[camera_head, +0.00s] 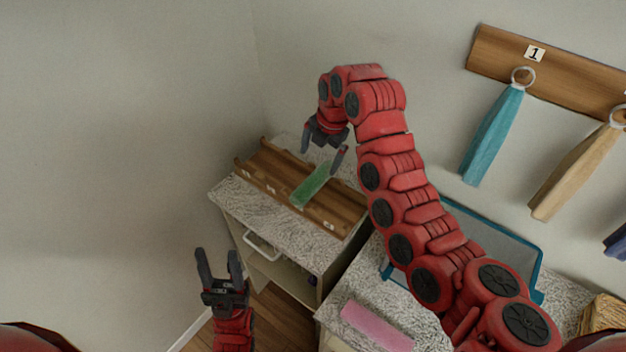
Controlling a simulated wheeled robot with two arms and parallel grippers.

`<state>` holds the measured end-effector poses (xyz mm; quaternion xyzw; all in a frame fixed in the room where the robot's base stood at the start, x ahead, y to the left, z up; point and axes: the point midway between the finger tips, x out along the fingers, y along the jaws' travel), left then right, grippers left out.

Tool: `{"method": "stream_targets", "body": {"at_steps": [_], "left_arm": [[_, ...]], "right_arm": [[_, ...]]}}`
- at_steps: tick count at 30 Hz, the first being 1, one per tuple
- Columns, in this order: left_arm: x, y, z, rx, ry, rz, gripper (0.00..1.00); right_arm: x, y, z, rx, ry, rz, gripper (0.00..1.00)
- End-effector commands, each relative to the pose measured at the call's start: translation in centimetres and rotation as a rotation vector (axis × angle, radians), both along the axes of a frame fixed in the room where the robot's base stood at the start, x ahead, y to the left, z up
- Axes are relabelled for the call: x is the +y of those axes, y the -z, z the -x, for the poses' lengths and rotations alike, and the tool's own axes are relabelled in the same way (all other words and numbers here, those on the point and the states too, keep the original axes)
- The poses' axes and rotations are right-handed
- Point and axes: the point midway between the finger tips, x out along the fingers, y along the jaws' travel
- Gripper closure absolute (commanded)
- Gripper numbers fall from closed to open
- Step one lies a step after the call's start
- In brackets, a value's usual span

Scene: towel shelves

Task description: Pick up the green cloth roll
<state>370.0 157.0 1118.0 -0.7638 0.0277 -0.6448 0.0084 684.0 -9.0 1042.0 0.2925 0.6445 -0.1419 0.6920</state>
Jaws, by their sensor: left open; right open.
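The green cloth roll (310,186) lies across a slatted wooden rack on the speckled counter, in the middle of the head view. My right gripper (322,162) is open above the rack, its fingers pointing down. One finger is close to the far end of the roll; I cannot tell whether it touches. My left gripper (219,254) is open and empty at the lower left, in front of the counter and apart from the roll.
The wooden rack (262,168) has raised edges. A pink cloth roll (376,326) lies on the nearer counter at the lower right. A blue-rimmed bin (540,262) stands behind my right arm. A teal towel (492,135) and a tan towel (575,175) hang on the wall.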

Motion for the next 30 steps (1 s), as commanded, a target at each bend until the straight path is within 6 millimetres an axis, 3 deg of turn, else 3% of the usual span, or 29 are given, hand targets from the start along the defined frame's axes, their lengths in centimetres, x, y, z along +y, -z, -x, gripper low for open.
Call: {"method": "stream_targets", "body": {"at_steps": [6,13,19,24,30], "left_arm": [[0.0,-2.1,0.0,0.0,0.0,0.0,0.5],[0.0,-2.8,0.0,0.0,0.0,0.0,0.5],[0.0,-5.4,0.0,0.0,0.0,0.0,0.5],[0.0,-5.7,0.0,0.0,0.0,0.0,0.5],[0.0,-5.5,0.0,0.0,0.0,0.0,0.5]], "right_arm": [[0.7,3.8,-0.3,0.008,-0.001,0.003,0.0],[1.0,5.2,-0.6,0.003,-0.001,0.001,0.0],[1.1,7.6,-0.3,0.008,0.0,0.003,0.0],[1.4,9.7,-0.8,0.001,-0.002,0.004,0.0],[1.5,10.1,-0.9,-0.002,-0.002,0.0,0.0]]}}
